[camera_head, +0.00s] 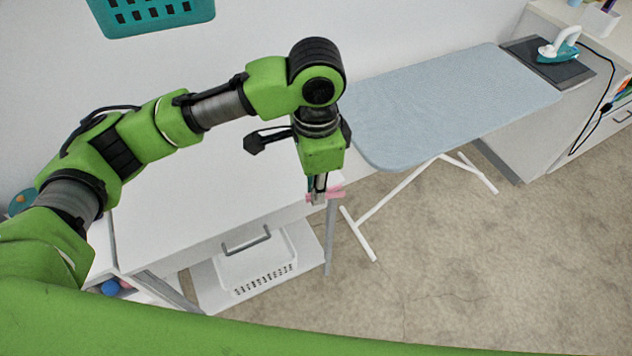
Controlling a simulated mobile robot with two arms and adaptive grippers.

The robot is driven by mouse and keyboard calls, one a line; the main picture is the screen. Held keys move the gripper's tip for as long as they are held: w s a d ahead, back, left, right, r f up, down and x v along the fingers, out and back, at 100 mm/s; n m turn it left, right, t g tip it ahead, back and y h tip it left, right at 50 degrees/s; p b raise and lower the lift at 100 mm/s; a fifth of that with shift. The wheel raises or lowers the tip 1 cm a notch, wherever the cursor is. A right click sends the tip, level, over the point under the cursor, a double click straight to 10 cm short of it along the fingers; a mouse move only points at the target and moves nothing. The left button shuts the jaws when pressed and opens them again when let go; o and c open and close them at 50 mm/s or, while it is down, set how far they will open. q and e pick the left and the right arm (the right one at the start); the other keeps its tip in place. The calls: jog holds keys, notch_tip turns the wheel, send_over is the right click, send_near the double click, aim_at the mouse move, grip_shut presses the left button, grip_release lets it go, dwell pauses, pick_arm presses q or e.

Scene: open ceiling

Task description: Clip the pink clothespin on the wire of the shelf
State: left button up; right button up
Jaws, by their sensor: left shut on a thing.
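The pink clothespin (335,192) shows at the tips of my left gripper (318,198), near the front right corner of the white table (200,205). My left gripper points down and is shut on the clothespin, and the fingers hide part of it. I cannot tell whether the clothespin touches the table edge below it. The wire of the shelf cannot be made out clearly. My right gripper is not in view.
An ironing board (440,100) with a pale blue cover stands to the right. A white basket (255,265) sits on the low shelf under the table. A teal iron (560,50) rests at the far right. A teal basket (150,15) hangs on the wall.

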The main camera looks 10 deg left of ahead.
pick_arm(q)
jog(key=m+p, duration=0.3)
jog(key=m, duration=0.1)
jog(key=shift+m, duration=0.3)
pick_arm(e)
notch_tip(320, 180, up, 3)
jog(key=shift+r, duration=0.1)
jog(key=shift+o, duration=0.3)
